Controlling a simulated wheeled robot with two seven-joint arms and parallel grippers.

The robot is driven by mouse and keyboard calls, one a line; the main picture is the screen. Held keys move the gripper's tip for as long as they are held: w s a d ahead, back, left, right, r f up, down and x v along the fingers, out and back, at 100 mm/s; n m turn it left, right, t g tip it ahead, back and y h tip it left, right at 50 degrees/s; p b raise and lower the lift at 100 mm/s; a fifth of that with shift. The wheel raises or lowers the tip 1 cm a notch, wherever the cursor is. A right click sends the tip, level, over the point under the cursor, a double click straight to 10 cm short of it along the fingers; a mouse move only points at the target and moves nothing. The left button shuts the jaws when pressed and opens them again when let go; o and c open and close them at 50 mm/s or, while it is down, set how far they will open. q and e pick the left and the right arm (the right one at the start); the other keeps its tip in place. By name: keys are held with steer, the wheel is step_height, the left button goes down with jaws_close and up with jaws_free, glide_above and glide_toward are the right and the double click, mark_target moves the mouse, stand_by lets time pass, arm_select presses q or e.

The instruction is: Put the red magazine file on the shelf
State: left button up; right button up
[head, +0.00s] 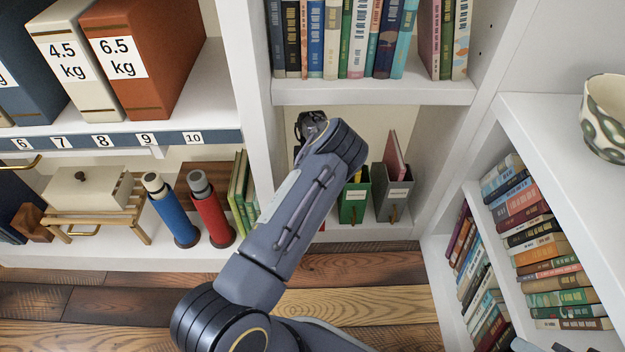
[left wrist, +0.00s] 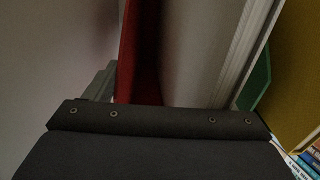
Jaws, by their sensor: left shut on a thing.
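My left arm reaches into the lower middle compartment of the white shelf (head: 262,120) in the head view. Its wrist hides my left gripper and most of what it holds there. In the left wrist view my left gripper (left wrist: 160,118) is a dark block across the picture, shut on the red magazine file (left wrist: 139,50). Only a dim red strip of the file shows, upright beyond the block; the fingertips are not clear. Whether the file touches the compartment floor cannot be told. My right gripper is not in view.
A green file (head: 353,205) and a grey file (head: 393,195) stand on the compartment floor to the right of my wrist. Books (head: 330,40) fill the shelf above. Red (head: 209,207) and blue (head: 170,210) cylinders and green books (head: 243,190) stand to the left.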

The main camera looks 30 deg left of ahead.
arm_select(q)
steer(key=shift+w+a+r, duration=0.1)
steer(key=shift+w, duration=0.15)
steer(key=shift+f+b, duration=0.35)
steer(key=shift+b, duration=0.1)
stand_by(0.6)
steer(key=o, duration=1.6)
steer(key=shift+s+f, duration=0.1)
steer(key=shift+s, duration=0.05)
